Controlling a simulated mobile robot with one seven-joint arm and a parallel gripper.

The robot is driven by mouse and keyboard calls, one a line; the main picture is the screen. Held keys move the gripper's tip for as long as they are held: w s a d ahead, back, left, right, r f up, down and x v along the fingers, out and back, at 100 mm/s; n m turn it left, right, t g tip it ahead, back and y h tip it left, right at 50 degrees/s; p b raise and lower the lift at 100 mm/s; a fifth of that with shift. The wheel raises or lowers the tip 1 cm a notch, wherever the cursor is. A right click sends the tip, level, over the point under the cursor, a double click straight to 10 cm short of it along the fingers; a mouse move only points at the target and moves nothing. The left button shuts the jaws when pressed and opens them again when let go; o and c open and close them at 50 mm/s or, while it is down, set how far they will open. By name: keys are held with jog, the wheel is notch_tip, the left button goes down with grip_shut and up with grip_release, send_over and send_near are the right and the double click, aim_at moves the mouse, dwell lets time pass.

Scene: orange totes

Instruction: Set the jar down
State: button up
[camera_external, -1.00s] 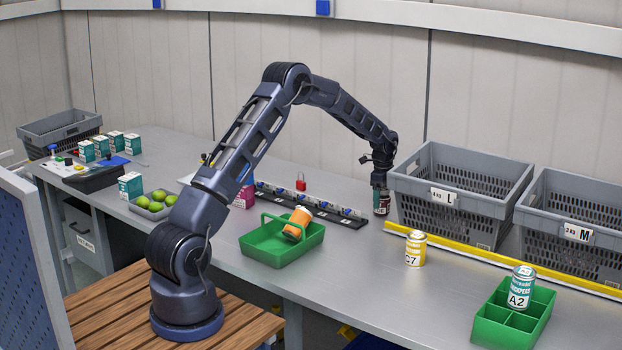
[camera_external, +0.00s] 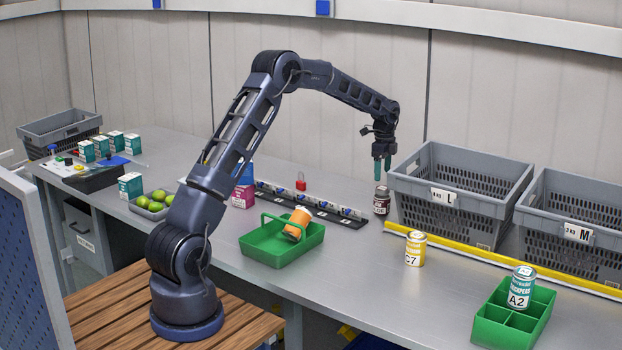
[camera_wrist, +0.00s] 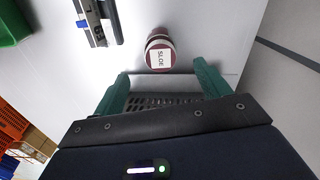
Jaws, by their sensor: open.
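The jar (camera_external: 381,200) is dark red with a dark lid and a pale label. It stands upright on the grey worktop, left of the grey crate marked L. In the wrist view the jar (camera_wrist: 160,52) shows its label, which seems to read "SLOE". My gripper (camera_external: 382,168) is above the jar and apart from it, with its green fingers pointing down. In the wrist view my gripper (camera_wrist: 160,85) has its fingers spread wide with nothing between them.
The grey crate L (camera_external: 457,232) stands close to the jar's right, with crate M (camera_external: 560,258) beyond it. A yellow can (camera_external: 415,248) stands in front. A green tote (camera_external: 275,258) holds an orange can. A dark rail (camera_external: 335,213) lies left of the jar.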

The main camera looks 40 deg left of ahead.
notch_tip(320, 180, up, 2)
jog(key=shift+r, duration=0.1)
jog(key=s+a+r+n+t, duration=0.15)
jog(key=s+r+n, duration=0.25)
jog(key=s+r, duration=0.85)
jog(key=s+a+r+n+t, duration=0.1)
jog(key=s+a+r+n, duration=0.25)
jog(key=s+r, duration=0.9)
jog(key=s+a+f+n, duration=0.1)
jog(key=s+f+n, duration=0.1)
jog(key=s, duration=0.9)
jog(key=s+a+f+n+t, duration=0.1)
jog(key=s+f+n, duration=0.2)
jog(key=s, duration=0.9)
jog(key=s+a+f+n+t, duration=0.1)
jog(key=s+f+n, duration=0.2)
jog(key=s, duration=0.9)
jog(key=shift+a+n, duration=0.3)
jog(key=shift+n, duration=0.05)
